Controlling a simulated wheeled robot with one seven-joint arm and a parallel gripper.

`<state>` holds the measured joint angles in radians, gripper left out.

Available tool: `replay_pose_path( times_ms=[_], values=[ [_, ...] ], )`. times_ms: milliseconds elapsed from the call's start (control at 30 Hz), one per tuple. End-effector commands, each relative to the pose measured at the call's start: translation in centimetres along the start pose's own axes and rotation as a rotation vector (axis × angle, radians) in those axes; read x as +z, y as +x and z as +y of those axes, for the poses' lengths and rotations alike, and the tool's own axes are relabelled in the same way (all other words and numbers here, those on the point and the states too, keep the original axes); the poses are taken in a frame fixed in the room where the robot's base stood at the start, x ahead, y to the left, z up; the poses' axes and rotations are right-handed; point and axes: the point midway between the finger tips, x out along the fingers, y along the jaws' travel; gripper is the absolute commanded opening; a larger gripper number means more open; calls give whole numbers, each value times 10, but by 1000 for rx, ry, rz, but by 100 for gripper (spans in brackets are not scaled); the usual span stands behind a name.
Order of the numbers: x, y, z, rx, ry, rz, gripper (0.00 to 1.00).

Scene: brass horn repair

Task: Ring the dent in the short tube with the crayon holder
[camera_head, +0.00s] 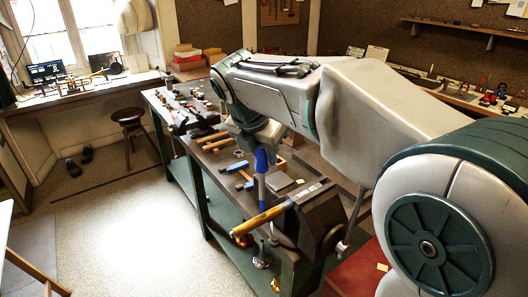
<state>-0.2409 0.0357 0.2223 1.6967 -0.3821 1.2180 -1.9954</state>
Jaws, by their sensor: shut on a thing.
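My gripper (259,144) points down over the bench, partly hidden by my own arm. It is shut on the crayon holder (261,162), a blue upright stick whose lower part reaches down toward the brass tube. The short tube (261,220) is yellow brass and lies slanted at the front of the bench, its right end at a dark block with a pale marked strip. The holder's lower end is close above the tube; I cannot tell whether they touch. The dent is too small to make out.
The green-framed bench (204,195) carries blue-handled hammers (237,166) and other tools behind the tube. A dark wheel-like fixture (325,232) stands right of the tube. Brass parts (262,262) lie on the lower shelf. A stool (130,121) stands at the left; the floor before the bench is clear.

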Motion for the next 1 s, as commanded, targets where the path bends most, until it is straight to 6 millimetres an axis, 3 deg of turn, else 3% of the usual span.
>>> replay_pose_path(
  times_ms=[1000],
  values=[
    [-5,11,0,-1,0,0,0]
  ],
)
